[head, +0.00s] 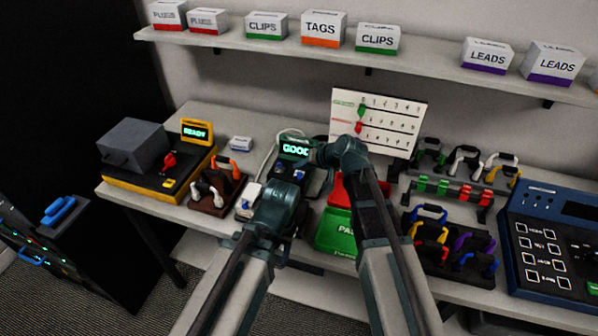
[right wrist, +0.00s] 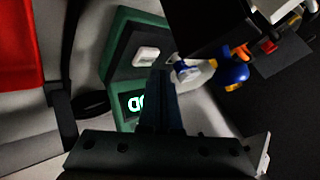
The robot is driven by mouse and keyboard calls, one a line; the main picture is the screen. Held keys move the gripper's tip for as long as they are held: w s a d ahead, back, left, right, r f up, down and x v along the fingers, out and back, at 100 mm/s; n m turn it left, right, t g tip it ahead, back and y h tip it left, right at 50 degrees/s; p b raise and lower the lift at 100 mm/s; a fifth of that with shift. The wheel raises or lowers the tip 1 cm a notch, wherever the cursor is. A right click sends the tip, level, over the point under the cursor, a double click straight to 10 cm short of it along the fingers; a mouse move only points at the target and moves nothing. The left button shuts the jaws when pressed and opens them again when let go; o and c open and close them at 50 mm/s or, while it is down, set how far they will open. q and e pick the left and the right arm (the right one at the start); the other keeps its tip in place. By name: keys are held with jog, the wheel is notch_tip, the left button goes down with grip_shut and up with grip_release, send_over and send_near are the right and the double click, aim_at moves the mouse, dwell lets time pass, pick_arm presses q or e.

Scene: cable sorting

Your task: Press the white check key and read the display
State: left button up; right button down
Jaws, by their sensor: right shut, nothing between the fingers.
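The green cable tester (head: 281,168) stands on the bench, and its display (head: 295,149) reads GOOD in green. In the right wrist view the white check key (right wrist: 146,54) sits on the tester's dark face, and the lit display (right wrist: 132,103) is partly hidden by my fingers. My right gripper (right wrist: 160,76) is shut and empty, its tips close beside the key; contact cannot be told. It also shows in the head view (head: 316,157), over the tester's right side. A blue and white plug (right wrist: 190,72) is beside the tips. My left gripper's (head: 283,189) fingers are hidden.
A red bin and a green bin (head: 334,231) are right of the tester. A yellow station (head: 147,190) showing READY is at left. Cable racks (head: 440,262) and a blue keypad panel (head: 565,220) are at right. A scale board (head: 388,112) stands behind.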

notch_tip(320, 180, up, 5)
jog(key=p, duration=0.5)
dwell(0.4)
dwell(0.6)
